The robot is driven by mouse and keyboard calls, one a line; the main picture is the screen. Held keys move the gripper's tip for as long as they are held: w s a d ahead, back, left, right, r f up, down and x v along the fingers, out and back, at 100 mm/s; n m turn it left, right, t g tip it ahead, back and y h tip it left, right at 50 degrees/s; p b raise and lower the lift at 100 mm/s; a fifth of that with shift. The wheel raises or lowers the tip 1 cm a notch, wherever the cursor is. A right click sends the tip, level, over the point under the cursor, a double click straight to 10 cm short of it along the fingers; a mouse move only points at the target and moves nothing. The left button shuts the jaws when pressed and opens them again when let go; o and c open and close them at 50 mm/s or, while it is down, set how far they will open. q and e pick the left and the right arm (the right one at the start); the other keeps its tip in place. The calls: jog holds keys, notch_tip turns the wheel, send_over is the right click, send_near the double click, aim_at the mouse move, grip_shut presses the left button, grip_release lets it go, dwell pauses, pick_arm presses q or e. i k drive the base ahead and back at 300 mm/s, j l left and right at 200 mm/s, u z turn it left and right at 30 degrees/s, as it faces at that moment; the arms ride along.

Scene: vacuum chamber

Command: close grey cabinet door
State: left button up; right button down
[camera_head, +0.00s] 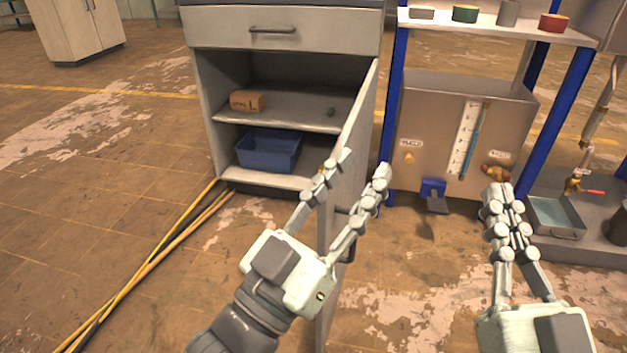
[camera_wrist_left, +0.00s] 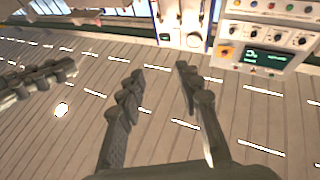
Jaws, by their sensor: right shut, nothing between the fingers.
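The grey cabinet (camera_head: 205,100) stands at the centre back in the head view. Its door (camera_head: 352,130) is open, hinged on the right and swung out towards me. A dark handle (camera_head: 352,214) shows on the door's right side, partly hidden by my left gripper. My left gripper (camera_head: 364,163) is open, with its fingers apart in front of the door; I cannot tell whether it touches it. The left wrist view shows the same open fingers (camera_wrist_left: 158,75), and the door is not clear there. My right gripper (camera_head: 508,190) is shut and empty, to the right, away from the door.
The cabinet holds a cardboard box (camera_head: 247,101) and a blue bin (camera_head: 268,151) inside, with a closed drawer (camera_head: 280,30) above. A blue-framed bench with a grey panel (camera_head: 430,120) stands right. Yellow and black cables (camera_head: 150,265) lie on the floor at left. A metal tray (camera_head: 556,218) sits far right.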

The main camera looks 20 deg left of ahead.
aim_at(333, 216)
jog(key=i+l+u, duration=0.25)
jog(key=l+u, duration=0.25)
jog(key=i+l+u, duration=0.2)
jog(key=l, duration=0.15)
jog(key=l+u, duration=0.1)
jog(key=l, duration=0.4)
jog(key=k+l+u, duration=0.1)
jog(key=l, duration=0.35)
jog(key=k+l+u, duration=0.1)
jog(key=l, duration=0.4)
